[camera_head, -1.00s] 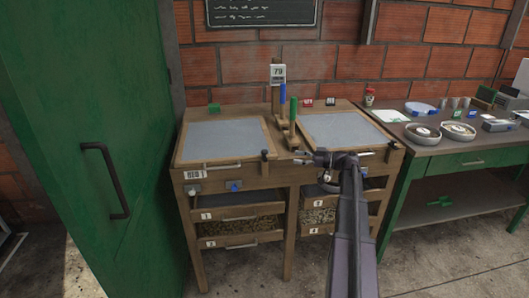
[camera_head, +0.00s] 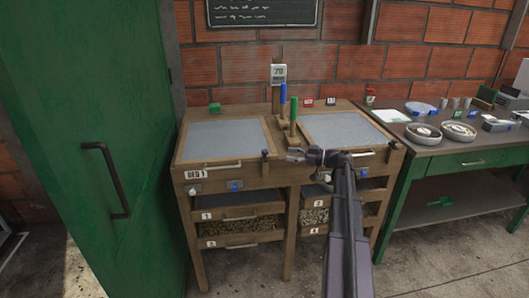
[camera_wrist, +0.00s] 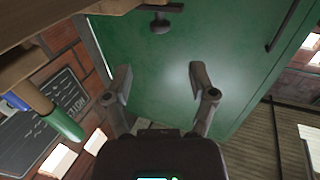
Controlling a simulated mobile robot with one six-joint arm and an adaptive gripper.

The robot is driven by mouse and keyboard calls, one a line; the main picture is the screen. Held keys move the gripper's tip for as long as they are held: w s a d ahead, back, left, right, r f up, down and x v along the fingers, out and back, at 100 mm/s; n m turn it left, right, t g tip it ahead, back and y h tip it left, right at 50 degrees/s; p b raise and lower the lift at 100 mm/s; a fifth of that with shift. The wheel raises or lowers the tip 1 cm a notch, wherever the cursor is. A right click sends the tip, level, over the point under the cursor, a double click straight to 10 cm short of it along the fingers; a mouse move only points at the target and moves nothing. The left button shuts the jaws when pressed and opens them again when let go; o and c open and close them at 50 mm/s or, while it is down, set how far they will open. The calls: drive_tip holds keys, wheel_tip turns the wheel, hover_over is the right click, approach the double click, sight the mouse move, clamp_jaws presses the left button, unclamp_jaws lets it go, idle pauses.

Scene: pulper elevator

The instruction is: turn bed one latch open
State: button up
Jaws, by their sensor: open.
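Bed one is the left grey panel (camera_head: 228,140) in a wooden frame, with a "BED 1" label (camera_head: 196,175) on its front. A small dark latch knob (camera_head: 265,156) stands at the front right corner of this bed. A dark knob that looks like the same latch shows at the top of the wrist view (camera_wrist: 160,20), beyond the fingertips. My gripper (camera_head: 294,154) is just right of the latch, apart from it. In the wrist view my gripper (camera_wrist: 158,80) has its two fingers spread, with nothing between them.
Green (camera_head: 293,110) and blue (camera_head: 283,94) upright handles stand between the beds, close behind my gripper. A second grey panel (camera_head: 345,132) lies to the right. A large green door (camera_head: 85,130) stands at left. Drawers (camera_head: 238,214) sit below.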

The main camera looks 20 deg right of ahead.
sight(265, 150)
drive_tip(key=x, duration=1)
drive_tip(key=shift+w, duration=0.1)
drive_tip(key=shift+c, duration=0.2)
clamp_jaws()
